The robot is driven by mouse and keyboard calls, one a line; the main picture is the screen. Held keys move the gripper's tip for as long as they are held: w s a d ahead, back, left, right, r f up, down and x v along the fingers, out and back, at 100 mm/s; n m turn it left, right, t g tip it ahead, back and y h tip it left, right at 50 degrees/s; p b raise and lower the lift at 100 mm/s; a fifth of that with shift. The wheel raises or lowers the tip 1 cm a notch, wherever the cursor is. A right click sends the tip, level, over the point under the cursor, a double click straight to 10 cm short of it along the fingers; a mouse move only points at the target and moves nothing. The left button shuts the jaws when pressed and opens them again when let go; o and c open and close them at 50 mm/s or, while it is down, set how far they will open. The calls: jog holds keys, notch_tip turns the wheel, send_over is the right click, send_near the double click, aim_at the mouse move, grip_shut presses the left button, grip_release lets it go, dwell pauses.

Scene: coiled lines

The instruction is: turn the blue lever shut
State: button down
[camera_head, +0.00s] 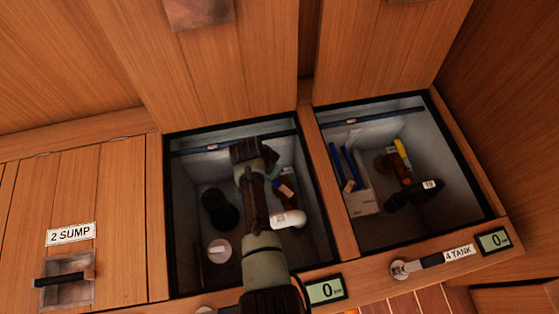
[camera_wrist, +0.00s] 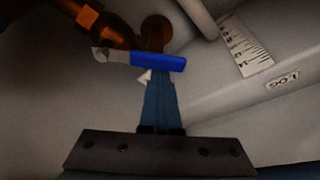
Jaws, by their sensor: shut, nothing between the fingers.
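The blue lever (camera_wrist: 158,61) lies nearly level across the wrist view, its pale metal end at left beside a bronze-coloured pipe fitting (camera_wrist: 108,27). In the head view, a small bit of blue that looks like the lever (camera_head: 284,187) shows in the middle open locker, just right of my arm. My gripper (camera_wrist: 160,84) is shut and empty. Its blue-grey fingers point up at the lever, their tips just below it; I cannot tell whether they touch. In the head view my arm hides the fingertips.
The middle locker (camera_head: 180,243) also holds a black cylinder (camera_head: 219,209), a pale round-topped thing (camera_head: 219,250) and a white pipe end (camera_head: 288,219). A ruler-like scale (camera_wrist: 245,47) is close by at right. The right locker (camera_head: 470,212) is open, with a yellow lever (camera_head: 402,153). The sump lid (camera_head: 120,225) is closed.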

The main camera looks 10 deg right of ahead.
jog(key=s+a+n+y+p, duration=0.1)
jog(key=s+a+n+p, duration=0.2)
jog(key=s+n+p, duration=0.1)
jog(key=shift+s+a+f+t+p, duration=0.15)
jog(key=shift+s+a+t+p, duration=0.3)
jog(key=shift+p, duration=0.6)
jog(key=shift+s+f, duration=0.1)
jog(key=shift+s, duration=0.05)
jog(key=shift+d, duration=0.1)
